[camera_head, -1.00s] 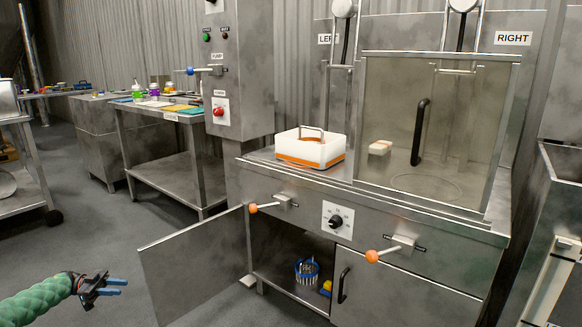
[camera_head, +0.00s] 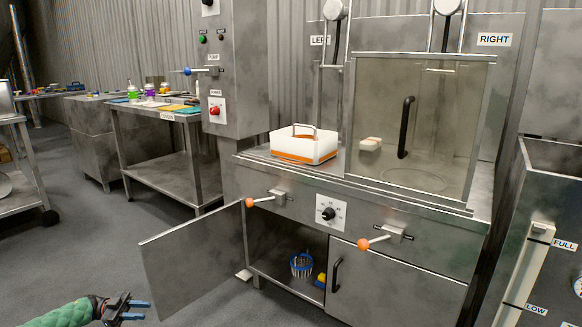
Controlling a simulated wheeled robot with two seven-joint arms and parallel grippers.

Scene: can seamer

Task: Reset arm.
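My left gripper (camera_head: 138,309) shows at the bottom left, at the end of my green-sleeved arm. Its two blue fingers are apart with nothing between them. It hangs in front of the open cabinet door (camera_head: 195,258), over the floor, and appears clear of it. My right gripper is not in view. The can seamer machine (camera_head: 345,245) stands at the centre right.
A white and orange box (camera_head: 303,146) with a handle sits on the machine top beside the clear guard (camera_head: 425,120). A blue basket (camera_head: 302,265) and a yellow item (camera_head: 321,280) are inside the open cabinet. A side table (camera_head: 160,178) stands at left; the floor (camera_head: 70,250) is clear.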

